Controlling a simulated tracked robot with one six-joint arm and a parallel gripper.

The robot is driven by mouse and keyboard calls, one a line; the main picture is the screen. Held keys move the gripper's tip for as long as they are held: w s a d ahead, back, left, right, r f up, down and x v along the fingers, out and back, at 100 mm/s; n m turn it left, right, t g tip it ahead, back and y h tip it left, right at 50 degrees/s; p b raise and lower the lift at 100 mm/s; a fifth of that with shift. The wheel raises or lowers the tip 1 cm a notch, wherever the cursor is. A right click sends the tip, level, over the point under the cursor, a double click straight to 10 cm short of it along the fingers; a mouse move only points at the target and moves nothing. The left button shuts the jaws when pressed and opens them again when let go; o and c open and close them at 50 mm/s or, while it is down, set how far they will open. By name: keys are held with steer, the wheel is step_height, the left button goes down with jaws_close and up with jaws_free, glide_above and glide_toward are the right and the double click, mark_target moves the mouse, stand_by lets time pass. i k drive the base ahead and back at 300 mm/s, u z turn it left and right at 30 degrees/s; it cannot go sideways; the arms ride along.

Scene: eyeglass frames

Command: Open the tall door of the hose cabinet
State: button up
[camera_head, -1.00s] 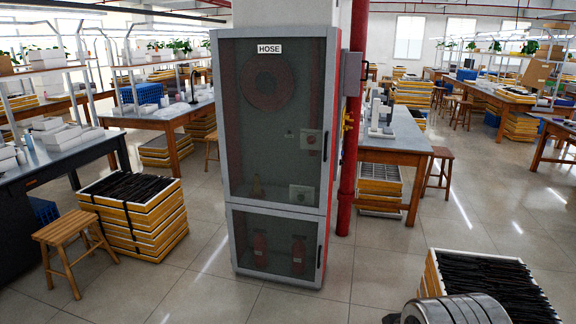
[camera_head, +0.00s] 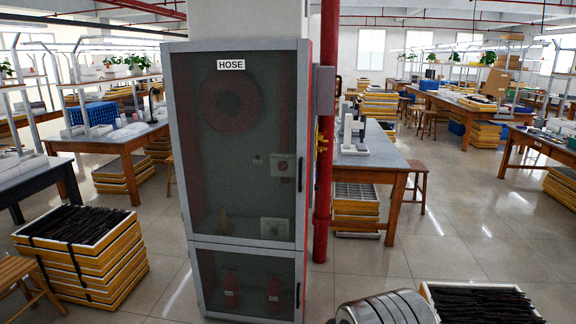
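The hose cabinet (camera_head: 247,242) stands upright just left of the middle, with a grey frame, red side and a HOSE label at the top. Its tall upper door (camera_head: 236,165) is dark glass and looks shut, with a dark vertical handle (camera_head: 300,174) on its right edge. A red hose reel shows behind the glass. The shorter lower door (camera_head: 248,285) also looks shut, with two red extinguishers behind it. A rounded metallic part at the bottom right appears to be mine. My gripper is not in view.
A red pipe (camera_head: 326,130) runs up along the cabinet's right side, with a grey box beside it. Stacked yellow trays (camera_head: 85,260) stand at the left, and another tray stack (camera_head: 480,305) at the lower right. The floor (camera_head: 390,265) right of the cabinet is partly clear.

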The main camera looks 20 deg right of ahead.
mark_target(301, 46)
steer(key=u, duration=0.15)
steer(key=i, duration=1.5)
steer(key=u, duration=0.2)
